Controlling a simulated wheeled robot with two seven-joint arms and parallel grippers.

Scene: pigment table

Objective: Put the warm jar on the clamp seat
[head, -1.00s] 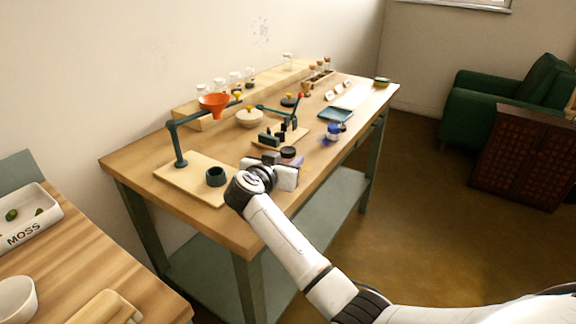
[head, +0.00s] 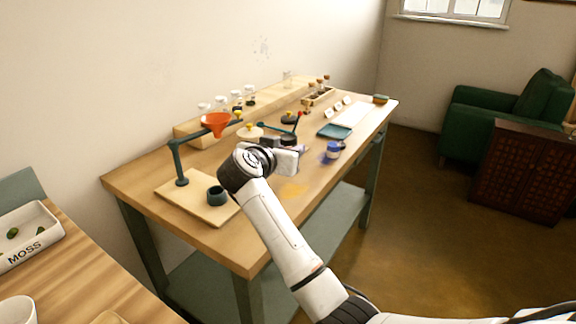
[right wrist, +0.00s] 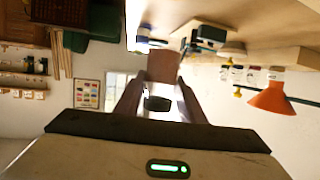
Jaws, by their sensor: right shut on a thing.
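My right gripper (head: 287,155) is raised over the workbench and shut on a jar. In the right wrist view, a brownish body (right wrist: 163,66) shows between the fingertips. A clamp with a red-knobbed lever (head: 298,118) stands behind the gripper; its seat and board are largely hidden by gripper and jar. My left gripper is not in view.
The funnel stand (head: 178,160) rises left of my gripper. Several jars line the rear shelf (head: 190,136).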

